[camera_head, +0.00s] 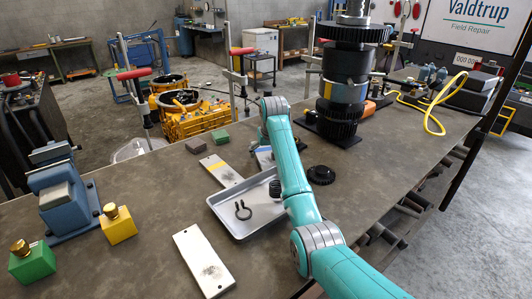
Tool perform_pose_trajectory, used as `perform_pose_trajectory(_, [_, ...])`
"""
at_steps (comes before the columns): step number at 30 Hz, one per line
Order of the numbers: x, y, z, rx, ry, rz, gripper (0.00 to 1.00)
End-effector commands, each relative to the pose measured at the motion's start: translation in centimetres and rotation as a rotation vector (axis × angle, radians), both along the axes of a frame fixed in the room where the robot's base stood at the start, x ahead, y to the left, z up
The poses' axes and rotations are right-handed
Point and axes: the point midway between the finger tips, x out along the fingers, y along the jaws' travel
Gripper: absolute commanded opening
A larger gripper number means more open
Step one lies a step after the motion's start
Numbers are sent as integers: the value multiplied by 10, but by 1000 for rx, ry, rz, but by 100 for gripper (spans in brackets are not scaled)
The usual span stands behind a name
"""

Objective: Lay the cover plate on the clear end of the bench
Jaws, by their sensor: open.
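A pale flat plate (203,262) with a dark smudge and small end holes lies on the front of the bench (130,268). A second pale plate (221,171) with a yellow stripe lies behind it, close to the tray. A third piece (264,157) with blue on it is partly hidden behind my arm. I cannot tell by looks which of these is the cover plate. My teal arm crosses the bench from the lower right and bends near the bench's back edge.
A metal tray (226,218) holds dark rings and a small dark part. A blue vise (67,195), a green block (32,262) and a yellow block (118,226) stand left. A black gear stack (345,85) stands right of my arm, with a loose gear (321,175) nearer.

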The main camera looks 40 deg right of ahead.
Motion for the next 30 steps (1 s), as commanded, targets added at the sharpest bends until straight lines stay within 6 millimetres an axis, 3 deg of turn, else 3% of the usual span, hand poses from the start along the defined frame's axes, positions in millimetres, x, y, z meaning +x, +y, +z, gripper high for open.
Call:
perform_pose_trajectory(5, [-3, 1, 14, -1, -3, 0, 98])
perform_pose_trajectory(15, [-27, 10, 75, -1, -4, 0, 98])
perform_pose_trajectory(21, [-38, 14, 102, -1, -2, 0, 98])
perform_pose_trajectory(25, [-42, 15, 110, 0, 0, 0, 100])
perform_pose_trajectory(30, [-32, 12, 100, 1, 2, 0, 100])
